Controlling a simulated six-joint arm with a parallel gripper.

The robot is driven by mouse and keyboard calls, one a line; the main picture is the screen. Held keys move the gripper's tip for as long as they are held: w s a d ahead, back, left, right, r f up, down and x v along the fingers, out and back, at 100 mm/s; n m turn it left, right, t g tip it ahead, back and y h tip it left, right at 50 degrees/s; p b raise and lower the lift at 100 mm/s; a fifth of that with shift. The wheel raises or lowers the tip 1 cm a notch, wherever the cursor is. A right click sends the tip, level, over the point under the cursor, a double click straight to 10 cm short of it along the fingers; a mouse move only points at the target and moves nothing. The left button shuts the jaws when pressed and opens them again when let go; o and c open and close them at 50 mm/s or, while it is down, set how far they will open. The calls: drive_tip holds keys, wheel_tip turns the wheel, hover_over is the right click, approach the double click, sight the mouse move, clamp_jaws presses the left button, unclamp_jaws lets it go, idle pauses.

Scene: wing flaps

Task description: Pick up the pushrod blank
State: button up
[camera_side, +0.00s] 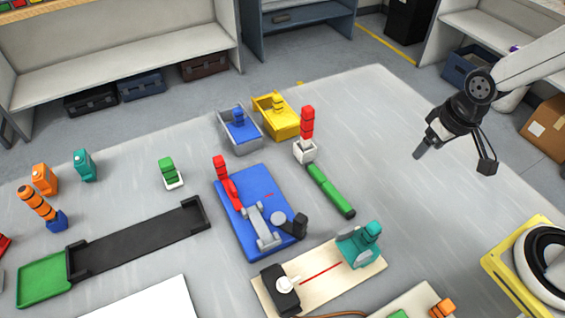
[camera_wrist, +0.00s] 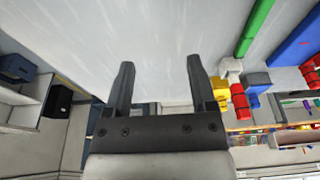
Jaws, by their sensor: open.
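A green rod (camera_side: 330,190), which looks like the pushrod blank, lies on the grey table to the right of the blue board (camera_side: 228,218). In the wrist view the green rod (camera_wrist: 256,28) is at the top right, outside my jaws. My gripper (camera_side: 420,152) is raised over the right part of the table, to the right of the rod and well apart from it. In the wrist view my gripper (camera_wrist: 160,62) has its two fingers spread, with nothing between them.
A white block with an upright red piece (camera_side: 307,123) stands close to the rod's far end. A wooden board with a teal clamp (camera_side: 362,244) is in front. The table below my gripper is clear.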

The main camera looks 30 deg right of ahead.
drive_tip(key=w+a+f+g, duration=0.15)
drive_tip(key=w+a, duration=0.25)
drive_tip(key=a, duration=0.4)
drive_tip(key=g, duration=0.1)
hover_over(338, 196)
drive_tip(key=f, duration=0.3)
drive_tip(key=shift+s+n, duration=0.2)
drive_tip(key=shift+n, duration=0.1)
drive_tip(key=shift+f, duration=1.3)
drive_tip(key=shift+w+f, duration=0.2)
drive_tip(key=shift+f, duration=2.4)
